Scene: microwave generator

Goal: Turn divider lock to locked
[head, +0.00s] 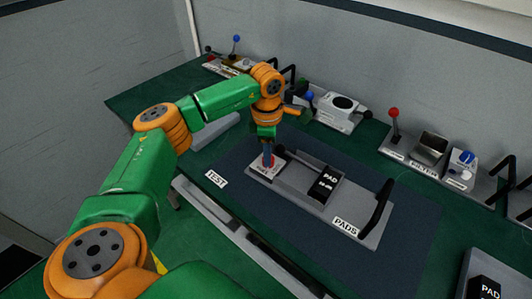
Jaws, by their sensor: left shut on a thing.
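My left gripper (267,157) comes down from the left arm onto a small light plate (259,171) at the left end of a grey tray-like fixture (285,187). It is shut on a small knob-like part there, which I take to be the divider lock. The fingers mostly hide this part, and a bit of red shows beside them. The lock's setting and the lettering on its plate are too small to read. My right gripper is not in view.
A black block marked PAD (325,184) sits in the fixture, with a black handle (377,208) at its right end. A red-knobbed lever (394,120), a blue knob (466,157) and a white device (340,109) stand behind.

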